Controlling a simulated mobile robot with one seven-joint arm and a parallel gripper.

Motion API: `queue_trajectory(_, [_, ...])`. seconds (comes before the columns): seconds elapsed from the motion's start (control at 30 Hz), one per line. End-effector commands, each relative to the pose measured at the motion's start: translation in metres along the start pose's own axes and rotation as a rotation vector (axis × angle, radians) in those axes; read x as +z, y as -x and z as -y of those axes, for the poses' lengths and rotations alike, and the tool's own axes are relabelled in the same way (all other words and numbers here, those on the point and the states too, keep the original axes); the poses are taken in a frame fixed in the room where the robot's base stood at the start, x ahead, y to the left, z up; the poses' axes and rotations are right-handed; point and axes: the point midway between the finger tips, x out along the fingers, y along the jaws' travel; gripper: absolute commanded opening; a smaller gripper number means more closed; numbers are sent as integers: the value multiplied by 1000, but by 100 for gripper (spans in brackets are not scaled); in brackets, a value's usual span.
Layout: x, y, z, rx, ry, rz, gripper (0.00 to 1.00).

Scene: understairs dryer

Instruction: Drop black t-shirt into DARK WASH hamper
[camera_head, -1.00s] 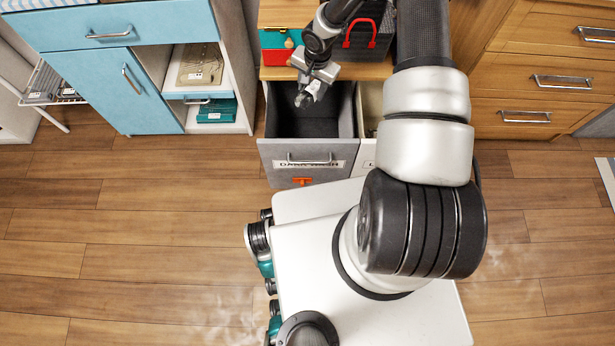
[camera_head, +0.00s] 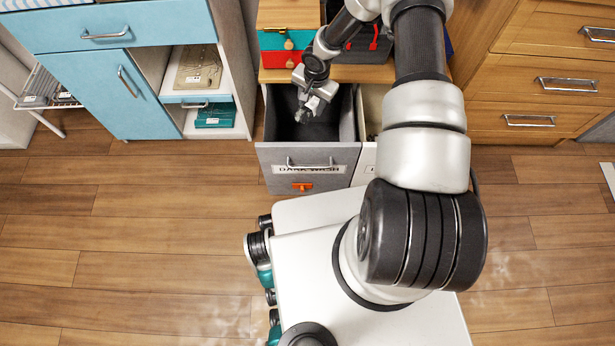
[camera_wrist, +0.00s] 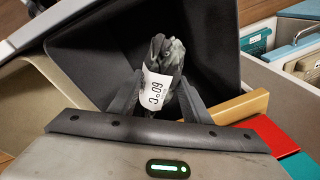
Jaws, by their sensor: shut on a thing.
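The DARK WASH hamper (camera_head: 308,158) is a grey pull-out drawer with a dark interior, standing open below the wooden top. Its dark inside also fills the middle of the wrist view (camera_wrist: 214,60). My gripper (camera_head: 304,112) is over the hamper opening, pointing down into it. In the wrist view my gripper (camera_wrist: 160,98) is shut on a bunched dark grey-black cloth, the black t-shirt (camera_wrist: 173,55), with a white tag reading "60°C" upside down. The t-shirt is hard to make out in the head view. The hamper's bottom is partly hidden by my gripper and the cloth.
A second, paler hamper (camera_head: 370,160) adjoins on the right. Red and teal boxes (camera_head: 284,56) stand on the wooden top behind. A blue cabinet (camera_head: 92,80) is at left and wooden drawers (camera_head: 540,85) at right. The floor in front is clear.

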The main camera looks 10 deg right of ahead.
Motion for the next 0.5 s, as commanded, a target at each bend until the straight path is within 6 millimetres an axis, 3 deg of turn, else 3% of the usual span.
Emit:
queue_trajectory(0.07, [0,0,0,-1,0,0,18])
queue_trajectory(0.1, [0,0,0,0,0,0,50])
queue_trajectory(0.2, [0,0,0,0,0,0,65])
queue_trajectory(0.5, [0,2,0,0,1,0,65])
